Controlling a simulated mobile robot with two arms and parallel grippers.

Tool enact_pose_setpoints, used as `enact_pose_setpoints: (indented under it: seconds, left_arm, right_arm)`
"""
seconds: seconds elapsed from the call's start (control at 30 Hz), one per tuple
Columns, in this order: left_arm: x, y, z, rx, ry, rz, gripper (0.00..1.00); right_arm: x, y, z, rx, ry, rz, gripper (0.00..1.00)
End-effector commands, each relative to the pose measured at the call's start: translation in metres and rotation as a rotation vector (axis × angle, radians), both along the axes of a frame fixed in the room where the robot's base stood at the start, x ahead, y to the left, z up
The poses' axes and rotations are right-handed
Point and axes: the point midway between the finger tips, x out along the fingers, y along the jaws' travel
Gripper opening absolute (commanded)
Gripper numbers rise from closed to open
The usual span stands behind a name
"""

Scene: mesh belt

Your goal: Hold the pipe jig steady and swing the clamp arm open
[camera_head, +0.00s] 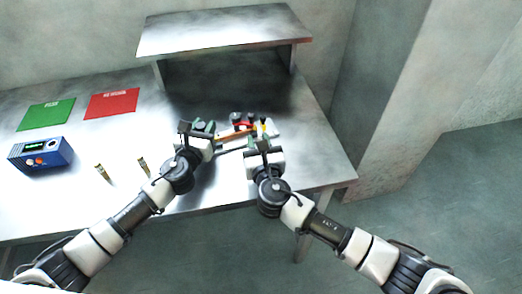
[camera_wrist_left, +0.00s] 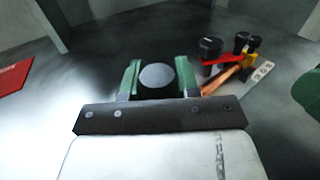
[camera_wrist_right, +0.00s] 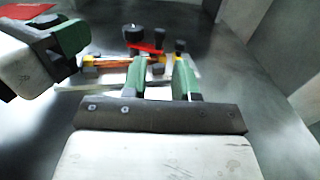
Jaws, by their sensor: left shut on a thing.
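The pipe jig (camera_head: 273,130) sits on the metal table, with a pale base plate that also shows in the right wrist view (camera_wrist_right: 72,87). A copper-orange pipe (camera_wrist_left: 222,81) lies along it. A red clamp arm (camera_wrist_right: 146,47) lies across the jig among black knobs, beside yellow parts (camera_wrist_left: 248,71). My left gripper (camera_head: 205,127) is at the jig's left end. Its green fingers are shut on a dark round post with a grey top (camera_wrist_left: 157,76). My right gripper (camera_head: 262,147) is at the jig's front, its green fingers apart with nothing clearly held; they hide part of the jig.
A raised metal shelf (camera_head: 225,30) stands behind the jig. Green (camera_head: 46,115) and red (camera_head: 112,103) mats, a blue box (camera_head: 41,153) and two small upright pieces (camera_head: 102,173) are on the table's left. The table's right edge is close to the jig.

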Motion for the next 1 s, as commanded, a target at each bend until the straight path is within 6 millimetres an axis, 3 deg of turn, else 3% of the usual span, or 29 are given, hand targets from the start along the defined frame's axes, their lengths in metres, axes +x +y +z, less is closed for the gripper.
enact_pose_setpoints:
  seconds: [0.2, 0.57, 0.77, 1.0]
  left_arm:
    - [0.000, 0.000, 0.000, 0.000, 0.000, -0.001, 0.03]
    - [0.000, 0.000, 0.000, 0.000, 0.000, -0.001, 0.03]
    - [0.000, 0.000, 0.000, 0.000, 0.000, -0.001, 0.03]
    - [0.000, 0.000, 0.000, 0.000, 0.000, -0.001, 0.03]
  right_arm:
    - [-0.027, -0.008, 0.000, 0.000, 0.001, 0.000, 0.29]
    - [-0.032, -0.009, 0.000, 0.000, 0.000, -0.001, 0.29]
    - [-0.032, -0.008, 0.004, 0.054, -0.006, 0.014, 0.00]
    - [-0.032, -0.004, 0.028, 0.383, -0.010, 0.129, 0.00]
